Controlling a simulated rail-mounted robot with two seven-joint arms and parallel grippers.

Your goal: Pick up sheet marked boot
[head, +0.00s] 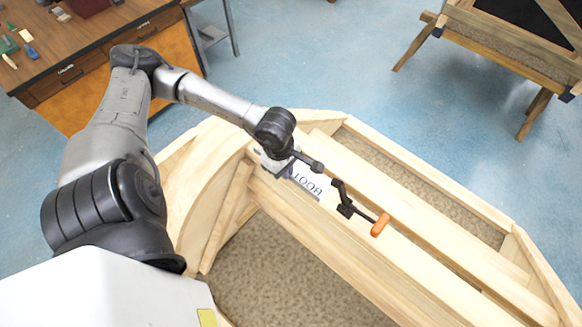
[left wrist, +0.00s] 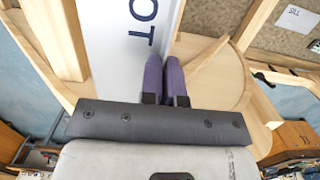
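The white sheet marked BOOT (head: 309,182) is at the left part of the wooden bodyframe's long beam, its letters upside down in the head view. In the left wrist view the sheet (left wrist: 125,50) fills the upper middle, with only the letters OT showing. My left gripper (head: 285,170) is at the sheet's near-left end. In the left wrist view its two purple fingers (left wrist: 166,70) are close together at the sheet's right edge, which runs into the narrow gap between them; their tips are partly hidden. My right gripper does not show.
A black clamp with an orange handle (head: 380,225) sits on the beam right beside the sheet. The wooden bodyframe (head: 430,235) spreads to the right. A workbench (head: 100,45) with tools stands at the upper left. A SILL label (left wrist: 295,18) shows in the left wrist view.

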